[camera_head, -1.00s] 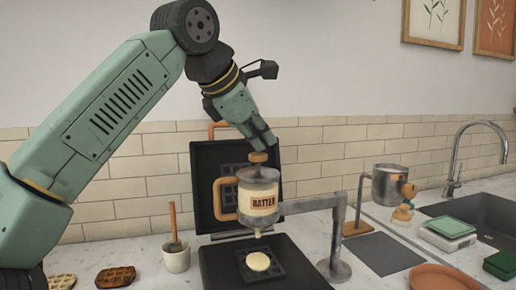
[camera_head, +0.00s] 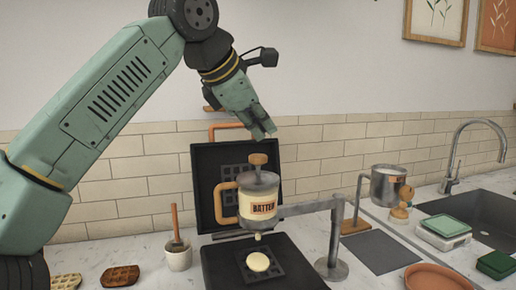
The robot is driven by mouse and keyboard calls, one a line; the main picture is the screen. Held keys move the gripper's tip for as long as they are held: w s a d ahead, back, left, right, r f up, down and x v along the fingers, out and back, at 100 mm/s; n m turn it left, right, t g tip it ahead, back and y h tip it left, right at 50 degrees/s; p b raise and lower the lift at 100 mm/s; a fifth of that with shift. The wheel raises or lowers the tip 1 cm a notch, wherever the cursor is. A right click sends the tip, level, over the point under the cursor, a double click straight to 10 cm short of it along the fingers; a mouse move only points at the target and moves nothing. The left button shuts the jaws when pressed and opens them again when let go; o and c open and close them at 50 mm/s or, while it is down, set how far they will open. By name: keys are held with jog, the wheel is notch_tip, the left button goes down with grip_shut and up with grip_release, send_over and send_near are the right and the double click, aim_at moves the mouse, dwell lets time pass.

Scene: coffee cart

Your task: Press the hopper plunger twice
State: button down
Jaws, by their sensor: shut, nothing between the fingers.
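Below the hopper's nozzle, a pale round pool of batter (camera_head: 258,262) lies on the dark lower plate (camera_head: 225,268) of the waffle iron.
A white cup with a wooden-handled utensil (camera_head: 178,256) stands left of the iron, near two waffles (camera_head: 118,277). At right are a steel pot (camera_head: 388,182), a scale (camera_head: 445,228), a terracotta plate (camera_head: 436,278) and a sink (camera_head: 490,215).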

aim_at(261, 155)
jog(key=shift+r+p, duration=1.45)
jog(key=shift+r, duration=0.4)
jog(key=shift+f, duration=0.1)
